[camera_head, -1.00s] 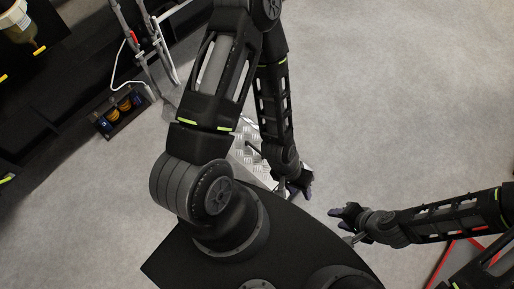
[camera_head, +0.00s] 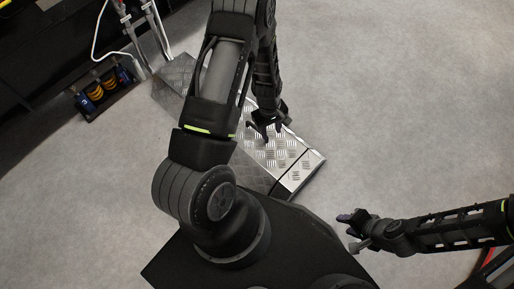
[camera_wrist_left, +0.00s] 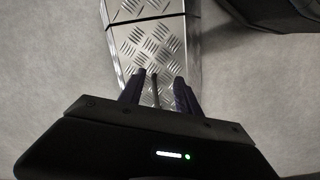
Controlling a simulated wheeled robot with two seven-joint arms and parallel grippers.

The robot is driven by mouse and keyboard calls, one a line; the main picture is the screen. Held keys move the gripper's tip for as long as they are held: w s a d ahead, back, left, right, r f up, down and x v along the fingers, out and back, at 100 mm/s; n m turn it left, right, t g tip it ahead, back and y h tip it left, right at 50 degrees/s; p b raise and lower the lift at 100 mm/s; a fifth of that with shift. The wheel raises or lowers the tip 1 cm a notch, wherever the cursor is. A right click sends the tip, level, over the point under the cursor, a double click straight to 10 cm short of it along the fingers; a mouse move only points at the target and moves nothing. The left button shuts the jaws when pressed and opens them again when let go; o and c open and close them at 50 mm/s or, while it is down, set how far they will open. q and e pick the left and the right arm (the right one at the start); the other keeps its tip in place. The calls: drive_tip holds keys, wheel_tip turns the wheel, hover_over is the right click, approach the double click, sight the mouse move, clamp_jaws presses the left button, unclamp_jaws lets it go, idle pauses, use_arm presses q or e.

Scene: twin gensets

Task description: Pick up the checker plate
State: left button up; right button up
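The checker plate (camera_head: 283,152) is a silvery sheet with a raised tread pattern. It lies low on the floor, running from behind my left arm toward the lower right. It also shows in the left wrist view (camera_wrist_left: 148,43), running up from below the fingers. My left gripper (camera_head: 266,128) is over the plate. In the left wrist view its two dark fingers (camera_wrist_left: 157,92) are apart, with a thin dark upright piece between them and the plate behind. I cannot tell whether they touch it. My right gripper (camera_head: 350,231) is open and empty, away from the plate.
A dark tray (camera_head: 104,91) with orange and blue items sits on the floor at the upper left, near a stand with a white cable (camera_head: 97,38). Dark machinery fills the upper left corner. The floor (camera_head: 410,110) at the right is clear.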

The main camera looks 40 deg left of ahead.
use_arm(q)
drive_tip(key=w+a+f+n+b, duration=0.1)
drive_tip(key=a+f+b, duration=0.1)
drive_tip(key=a, duration=0.1)
drive_tip(key=w+a+f+n+b, duration=0.1)
drive_tip(key=a+f+b, duration=0.1)
drive_tip(key=w+a+f+n+y+b, duration=0.1)
drive_tip(key=a+f+b, duration=0.1)
drive_tip(key=a, duration=0.1)
drive_tip(key=shift+w+a+f+n, duration=0.2)
drive_tip(key=shift+a+f+n, duration=0.1)
drive_tip(key=shift+f+n, duration=0.1)
drive_tip(key=shift+w+a+r, duration=0.1)
drive_tip(key=shift+a, duration=0.1)
drive_tip(key=shift+r, duration=0.1)
use_arm(e)
wheel_tip(320, 180, down, 9)
drive_tip(key=shift+w+d, duration=0.25)
drive_tip(key=shift+w, duration=0.1)
drive_tip(key=shift+f, duration=0.1)
use_arm(q)
drive_tip(key=shift+f+b, duration=0.65)
drive_tip(key=shift+f, duration=0.65)
use_arm(e)
drive_tip(key=shift+w+f, duration=0.1)
drive_tip(key=shift+f, duration=0.45)
use_arm(q)
drive_tip(key=shift+f, duration=0.1)
